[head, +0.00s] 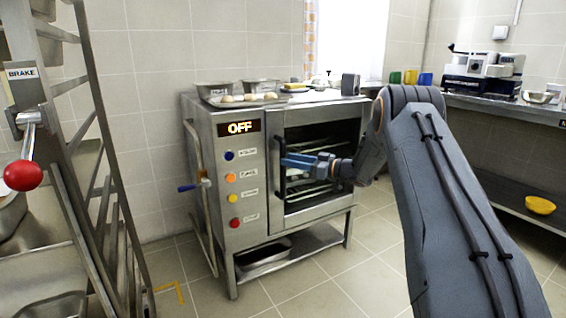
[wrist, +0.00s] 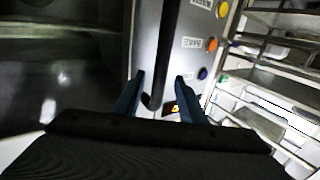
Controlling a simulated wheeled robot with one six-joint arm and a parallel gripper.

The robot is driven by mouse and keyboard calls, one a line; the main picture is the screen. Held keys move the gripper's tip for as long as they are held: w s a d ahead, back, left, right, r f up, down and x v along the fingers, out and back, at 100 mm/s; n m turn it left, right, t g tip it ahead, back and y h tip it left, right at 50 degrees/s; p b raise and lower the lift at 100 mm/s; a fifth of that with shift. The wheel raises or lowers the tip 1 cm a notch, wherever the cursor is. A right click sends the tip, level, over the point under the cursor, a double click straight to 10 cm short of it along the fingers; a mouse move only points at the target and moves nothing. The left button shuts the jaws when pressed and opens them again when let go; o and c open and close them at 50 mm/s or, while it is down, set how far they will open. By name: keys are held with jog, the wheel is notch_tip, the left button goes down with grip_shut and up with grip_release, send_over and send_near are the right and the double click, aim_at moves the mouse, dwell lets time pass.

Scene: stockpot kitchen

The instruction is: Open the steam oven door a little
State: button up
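The steam oven (head: 243,225) is a steel cabinet with a lit "OFF" display (head: 239,128). Its glass door (head: 310,210) looks shut, with racks visible behind the pane. A dark upright handle (head: 281,180) runs along the door's left edge; in the wrist view the handle (wrist: 168,45) shows as a dark bar. My gripper (head: 284,163) reaches in from the right at the handle's upper part, blue fingers pointing left. In the wrist view my gripper (wrist: 160,76) is open, with the handle's end between the fingers and gaps showing on both sides. Contact cannot be told.
Coloured buttons (head: 231,178) line the panel left of the door. A lever with a blue grip (head: 188,187) sticks out at the oven's left side. A rack with a red-knobbed brake lever (head: 24,175) stands at left. Trays of food (head: 240,101) lie on top. The floor in front is clear.

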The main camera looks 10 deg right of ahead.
jog(key=shift+x, duration=1.95)
grip_shut()
